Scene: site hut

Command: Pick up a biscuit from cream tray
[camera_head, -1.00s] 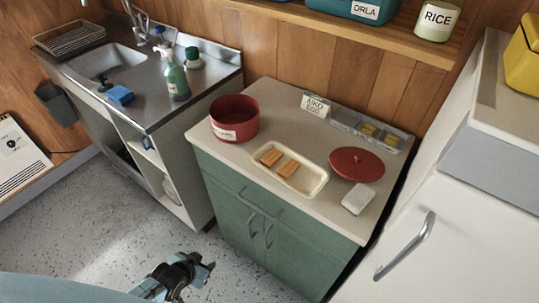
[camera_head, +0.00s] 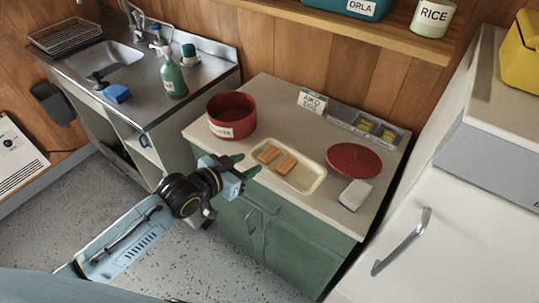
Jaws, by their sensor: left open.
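The cream tray (camera_head: 309,184) lies on the counter of the green cabinet. Two orange-brown biscuits lie side by side in its left part: a left biscuit (camera_head: 269,154) and a right biscuit (camera_head: 286,164). My left gripper (camera_head: 244,168) is at the counter's front edge, just left of the tray and apart from the biscuits. It is open and empty, with its fingertips pointing toward the tray. My right gripper is not in view.
A red pot (camera_head: 231,117) stands left of the tray, behind my gripper. A red lid (camera_head: 353,160) and a whitish block (camera_head: 354,195) lie to the right. A divided grey container (camera_head: 391,143) and a small sign (camera_head: 312,101) stand at the back.

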